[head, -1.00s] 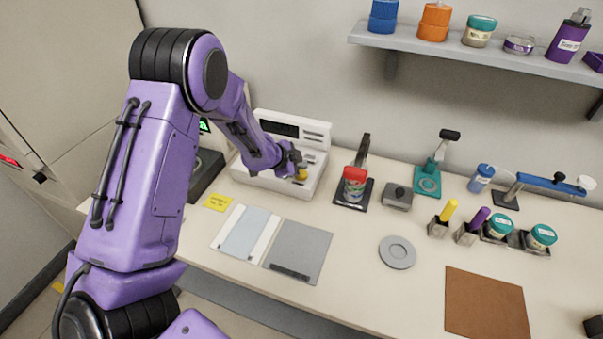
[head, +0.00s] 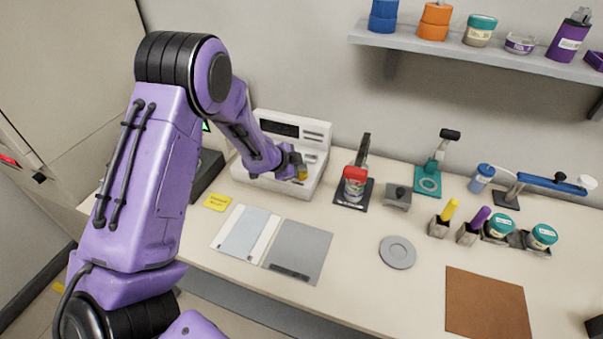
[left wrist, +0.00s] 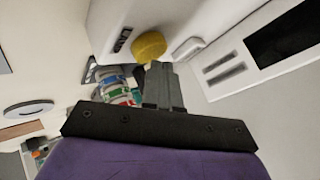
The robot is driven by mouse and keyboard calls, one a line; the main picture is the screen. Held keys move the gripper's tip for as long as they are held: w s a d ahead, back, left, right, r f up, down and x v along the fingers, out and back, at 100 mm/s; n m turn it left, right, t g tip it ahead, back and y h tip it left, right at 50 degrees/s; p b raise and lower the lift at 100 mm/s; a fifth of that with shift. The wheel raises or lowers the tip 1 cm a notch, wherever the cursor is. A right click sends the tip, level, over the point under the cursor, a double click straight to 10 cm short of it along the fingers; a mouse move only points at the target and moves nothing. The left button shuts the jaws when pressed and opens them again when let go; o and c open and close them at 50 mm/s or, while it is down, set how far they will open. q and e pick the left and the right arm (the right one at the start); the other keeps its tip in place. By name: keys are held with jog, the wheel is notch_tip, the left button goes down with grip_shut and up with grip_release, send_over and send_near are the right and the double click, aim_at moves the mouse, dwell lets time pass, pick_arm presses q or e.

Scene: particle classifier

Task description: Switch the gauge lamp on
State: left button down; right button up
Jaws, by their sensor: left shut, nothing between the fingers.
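The gauge (head: 322,141) is a white console with a dark display at the back left of the table. In the left wrist view a yellow round knob or lamp (left wrist: 149,46) sits on its white face (left wrist: 200,22), beside partly readable dark lettering. My left gripper (head: 299,172) is at the front right of the console. In the left wrist view its fingers (left wrist: 158,75) are shut and empty, with the tips just short of the yellow part or touching it; I cannot tell which. The dark display (left wrist: 290,42) looks unlit. My right gripper is not in view.
A red-topped container on a black stand (head: 354,182) stands just right of the console. A grey block (head: 397,197) and a teal stand (head: 428,182) are further right. Flat plates (head: 298,250) lie in front. A shelf (head: 480,56) hangs above.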

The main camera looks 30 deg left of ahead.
pick_arm(q)
jog(key=shift+f+b, duration=0.5)
jog(key=shift+f, duration=0.3)
dwell(0.4)
dwell(0.4)
jog(key=shift+r+p, duration=1.25)
jog(key=shift+p, duration=0.1)
jog(key=shift+r, duration=0.1)
notch_tip(320, 180, up, 5)
jog(key=p, duration=0.5)
